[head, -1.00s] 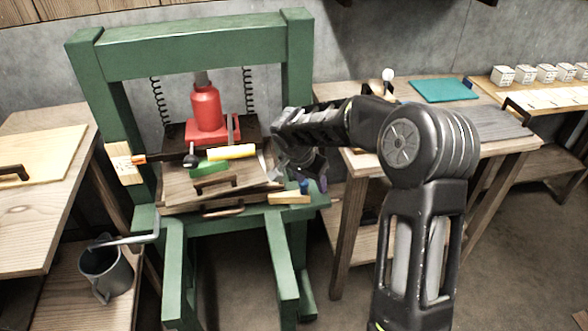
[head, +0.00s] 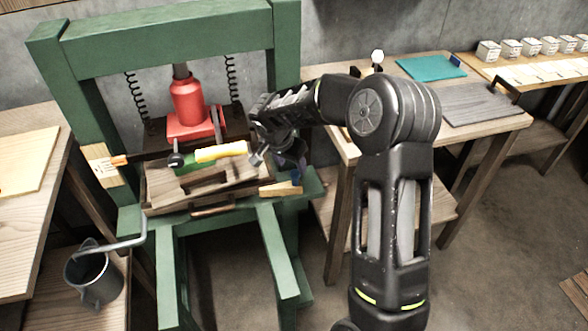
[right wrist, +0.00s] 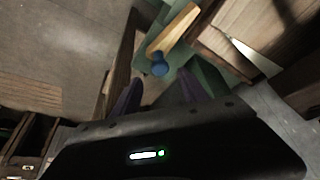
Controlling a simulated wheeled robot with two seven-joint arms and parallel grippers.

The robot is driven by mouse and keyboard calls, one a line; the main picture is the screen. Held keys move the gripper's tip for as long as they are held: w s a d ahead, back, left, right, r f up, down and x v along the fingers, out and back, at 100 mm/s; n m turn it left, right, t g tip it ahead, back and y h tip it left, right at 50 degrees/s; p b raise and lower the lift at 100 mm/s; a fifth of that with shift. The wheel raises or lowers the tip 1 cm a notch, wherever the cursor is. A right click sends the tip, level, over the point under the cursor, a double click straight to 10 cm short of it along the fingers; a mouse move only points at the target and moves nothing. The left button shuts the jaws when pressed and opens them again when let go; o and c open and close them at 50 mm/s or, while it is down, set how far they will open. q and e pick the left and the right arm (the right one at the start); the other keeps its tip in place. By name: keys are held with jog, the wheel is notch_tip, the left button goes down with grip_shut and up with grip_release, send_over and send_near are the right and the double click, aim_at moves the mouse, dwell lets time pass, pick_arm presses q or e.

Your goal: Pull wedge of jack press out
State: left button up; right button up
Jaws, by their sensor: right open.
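The green press frame (head: 160,45) stands in the middle of the head view with a red jack (head: 188,103) in it. A pale wooden wedge (head: 281,189) sticks out at the press's lower right. In the right wrist view the wedge (right wrist: 175,28) is a pale bar, with a blue knob (right wrist: 158,66) near its end. My right gripper (head: 292,163) is beside the press's right side, close to the wedge. In the wrist view its purple fingers (right wrist: 158,93) are apart, and the knob appears just beyond the gap between them. My left gripper is not in view.
A wooden mould (head: 190,188) sits under the jack, with a yellow-handled tool (head: 221,151) above it. A pale block (head: 104,165) shows at the press's left side. A grey mug (head: 95,275) stands at lower left. A wooden table (head: 400,72) is at right.

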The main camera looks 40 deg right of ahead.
aim_at(295, 172)
jog(key=x, duration=0.5)
grip_shut()
dwell(0.5)
dwell(0.9)
